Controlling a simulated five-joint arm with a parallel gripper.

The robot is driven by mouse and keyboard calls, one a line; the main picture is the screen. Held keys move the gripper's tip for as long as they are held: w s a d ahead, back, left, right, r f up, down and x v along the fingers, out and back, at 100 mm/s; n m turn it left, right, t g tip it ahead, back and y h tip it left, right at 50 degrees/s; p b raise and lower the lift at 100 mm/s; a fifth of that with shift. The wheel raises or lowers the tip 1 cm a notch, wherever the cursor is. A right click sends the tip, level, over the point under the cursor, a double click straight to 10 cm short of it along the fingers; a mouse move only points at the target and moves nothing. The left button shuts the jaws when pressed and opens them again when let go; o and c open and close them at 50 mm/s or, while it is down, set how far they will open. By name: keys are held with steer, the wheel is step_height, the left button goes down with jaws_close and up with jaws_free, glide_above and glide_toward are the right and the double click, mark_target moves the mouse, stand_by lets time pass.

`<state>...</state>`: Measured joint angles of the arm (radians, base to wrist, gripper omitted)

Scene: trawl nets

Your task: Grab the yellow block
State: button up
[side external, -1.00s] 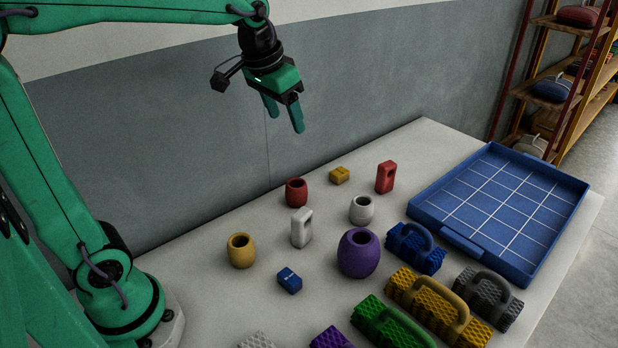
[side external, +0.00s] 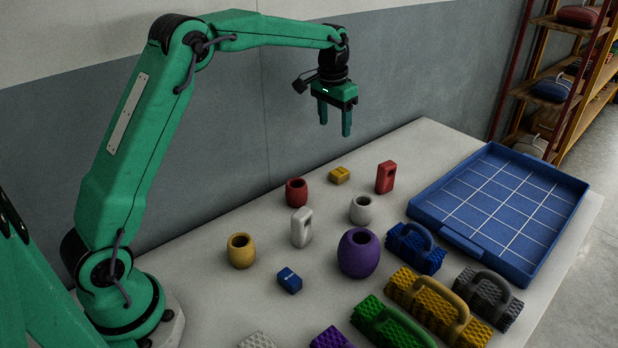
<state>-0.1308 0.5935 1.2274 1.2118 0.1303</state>
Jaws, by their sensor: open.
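The small yellow block (side external: 340,175) lies on the table near its back edge, between a red pot and a red upright piece. My gripper (side external: 334,130) hangs above it with the fingers pointing down. It is open and empty, and there is clear air between the fingertips and the block. Other yellow things are a yellow pot (side external: 241,251) at the left and a yellow ridged piece with a handle (side external: 434,305) at the front.
Near the block stand the red pot (side external: 297,192), the red upright piece (side external: 385,177) and a white pot (side external: 361,209). A white upright piece (side external: 301,228), purple pot (side external: 359,254) and blue block (side external: 289,280) are further forward. A blue gridded tray (side external: 500,208) is empty at the right.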

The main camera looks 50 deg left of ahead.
steer(key=g, duration=0.1)
glide_toward(337, 172)
steer(key=shift+w+f, duration=0.2)
steer(key=shift+f, duration=0.25)
steer(key=shift+f, duration=0.15)
steer(key=shift+s+f, duration=0.1)
steer(key=shift+f, duration=3.65)
steer(key=c, duration=1.1)
